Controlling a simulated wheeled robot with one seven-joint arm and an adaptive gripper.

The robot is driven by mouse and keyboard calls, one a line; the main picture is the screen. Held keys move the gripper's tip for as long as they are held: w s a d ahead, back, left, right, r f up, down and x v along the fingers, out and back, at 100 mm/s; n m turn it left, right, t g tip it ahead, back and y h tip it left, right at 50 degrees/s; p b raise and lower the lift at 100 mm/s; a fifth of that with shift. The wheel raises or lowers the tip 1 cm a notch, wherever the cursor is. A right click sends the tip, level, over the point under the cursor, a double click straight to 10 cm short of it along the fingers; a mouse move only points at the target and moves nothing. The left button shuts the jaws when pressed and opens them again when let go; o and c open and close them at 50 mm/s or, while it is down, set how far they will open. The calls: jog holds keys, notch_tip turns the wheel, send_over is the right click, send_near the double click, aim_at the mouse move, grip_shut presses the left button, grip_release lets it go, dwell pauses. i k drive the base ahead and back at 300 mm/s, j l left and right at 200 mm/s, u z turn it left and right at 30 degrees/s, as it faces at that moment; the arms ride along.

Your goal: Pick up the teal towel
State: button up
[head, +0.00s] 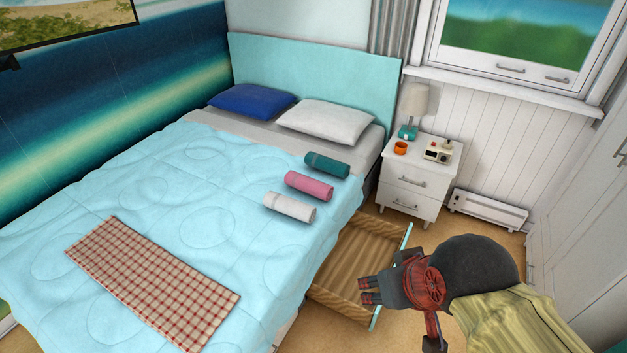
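The teal towel (327,165) is rolled up and lies on the light blue bed cover (180,240), near the pillows on the bed's right side. It is the farthest of three rolled towels in a slanting row, with a pink towel (309,186) and a white towel (289,207) nearer me. My gripper (368,290) is at the lower right, in front of an open under-bed drawer in the picture. It is well apart from the teal towel and looks empty. Its finger gap is too small to judge.
The wooden drawer (352,262) stands pulled out from the bed's right side. A white nightstand (410,195) holds a lamp (412,105), an orange mug (400,148) and a small device (438,151). A checkered cloth (150,280) lies on the bed. The space above the towels is clear.

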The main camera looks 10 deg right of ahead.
aim_at(335, 167)
jog(key=u, duration=0.35)
jog(key=i+l+u, duration=0.1)
jog(key=l+u, duration=0.4)
jog(key=i+l+u, duration=0.1)
jog(key=l+u, duration=0.2)
jog(key=u, duration=0.15)
jog(key=l+u, duration=0.5)
jog(key=l, duration=0.45)
jog(key=k+l+u, duration=0.1)
jog(key=l, duration=0.3)
jog(key=k+l, duration=0.15)
jog(key=l, duration=0.3)
jog(key=l+u, duration=0.15)
jog(key=l, duration=0.3)
jog(key=k+l, duration=0.2)
jog(key=l, duration=0.2)
jog(key=k+l+u, duration=0.1)
jog(key=l, duration=0.3)
